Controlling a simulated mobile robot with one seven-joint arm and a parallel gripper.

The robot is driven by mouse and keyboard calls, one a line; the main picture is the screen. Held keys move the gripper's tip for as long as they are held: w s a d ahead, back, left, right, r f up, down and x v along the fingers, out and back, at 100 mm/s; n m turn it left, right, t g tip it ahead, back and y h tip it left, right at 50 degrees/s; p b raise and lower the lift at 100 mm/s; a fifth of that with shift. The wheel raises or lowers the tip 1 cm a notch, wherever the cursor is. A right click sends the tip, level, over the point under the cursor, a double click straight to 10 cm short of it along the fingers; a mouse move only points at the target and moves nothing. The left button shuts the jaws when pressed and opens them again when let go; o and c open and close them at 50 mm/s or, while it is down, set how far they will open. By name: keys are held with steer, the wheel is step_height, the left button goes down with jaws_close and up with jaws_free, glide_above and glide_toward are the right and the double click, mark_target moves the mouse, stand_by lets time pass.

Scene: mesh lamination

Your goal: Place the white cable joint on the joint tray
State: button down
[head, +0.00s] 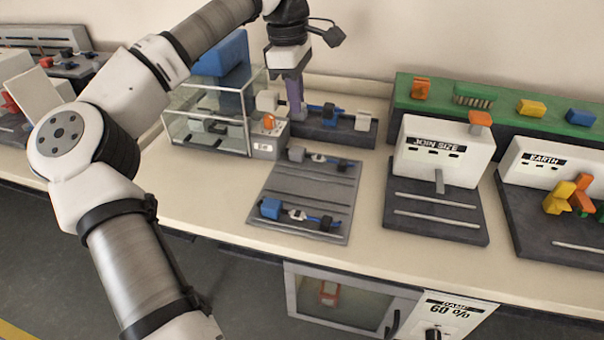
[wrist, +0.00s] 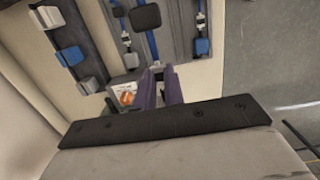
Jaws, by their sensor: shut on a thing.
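My gripper (head: 296,112), with purple fingers pointing down, is above the counter behind the dark flat tray. In the wrist view its fingertips (wrist: 160,76) are closed on the white cable joint (wrist: 157,65), which is mostly hidden between them. A blue cable (wrist: 152,44) runs from the joint to a black block (wrist: 145,17), held up with it. The dark tray (head: 295,184), which I take for the joint tray, has slots and carries two other cable pieces.
Behind the gripper is a dark rack (head: 345,134) with blocks. A glass-walled box (head: 205,130) and a small unit with an orange button (head: 268,121) stand to the left. The JOIN SIZE stand (head: 445,150) is to the right. Bare counter (head: 366,205) lies between tray and stand.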

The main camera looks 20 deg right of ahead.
mark_target(299, 186)
step_height(299, 186, down, 20)
steer(key=shift+s+r+p, duration=0.1)
steer(key=shift+r+p, duration=0.05)
steer(key=shift+p, duration=0.65)
steer(key=c, duration=1.9)
jaws_free()
steer(key=o, duration=0.4)
step_height(299, 186, up, 12)
steer(key=a+b, duration=0.1)
steer(key=shift+w, duration=0.3)
